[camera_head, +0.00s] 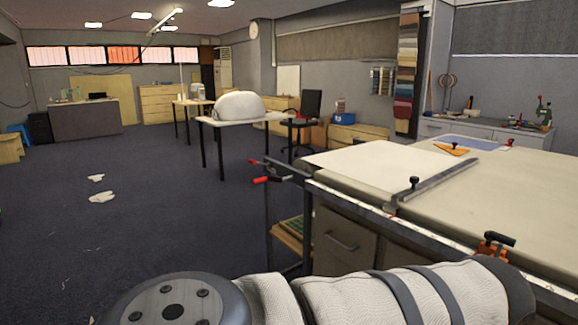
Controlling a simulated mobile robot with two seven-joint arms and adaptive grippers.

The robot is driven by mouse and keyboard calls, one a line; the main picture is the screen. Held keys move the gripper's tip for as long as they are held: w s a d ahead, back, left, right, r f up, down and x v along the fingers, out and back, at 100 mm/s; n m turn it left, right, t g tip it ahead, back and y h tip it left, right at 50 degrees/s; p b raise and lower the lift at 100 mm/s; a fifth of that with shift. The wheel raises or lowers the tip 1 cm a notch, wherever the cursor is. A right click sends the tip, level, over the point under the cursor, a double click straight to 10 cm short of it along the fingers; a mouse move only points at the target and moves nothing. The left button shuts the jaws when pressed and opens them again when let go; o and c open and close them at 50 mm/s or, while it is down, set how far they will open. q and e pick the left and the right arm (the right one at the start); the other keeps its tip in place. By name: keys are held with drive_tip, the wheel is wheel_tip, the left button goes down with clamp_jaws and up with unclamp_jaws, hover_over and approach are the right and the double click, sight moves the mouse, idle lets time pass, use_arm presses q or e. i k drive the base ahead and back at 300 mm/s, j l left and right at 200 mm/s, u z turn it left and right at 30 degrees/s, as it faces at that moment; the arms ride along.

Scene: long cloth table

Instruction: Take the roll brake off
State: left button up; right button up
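The long cloth table (540,192) fills the right side. At its near edge is an orange fitting with a black lever (495,243), partly hidden behind my arm. I cannot tell which of these, if any, is the roll brake. No cloth roll can be made out. A metal bar with a black knob (432,184) lies across the table by a pale flat sheet (375,160). My arm covers the bottom of the view; neither gripper shows.
An orange triangular piece (450,149) and a blue mat (468,142) lie at the table's far side. Drawers (345,240) are under the table. A smaller table with a white rounded bundle (239,104) stands behind. The floor (110,230) at left is mostly open, with white scraps.

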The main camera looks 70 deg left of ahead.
sight(269, 164)
drive_tip(key=u, duration=2.65)
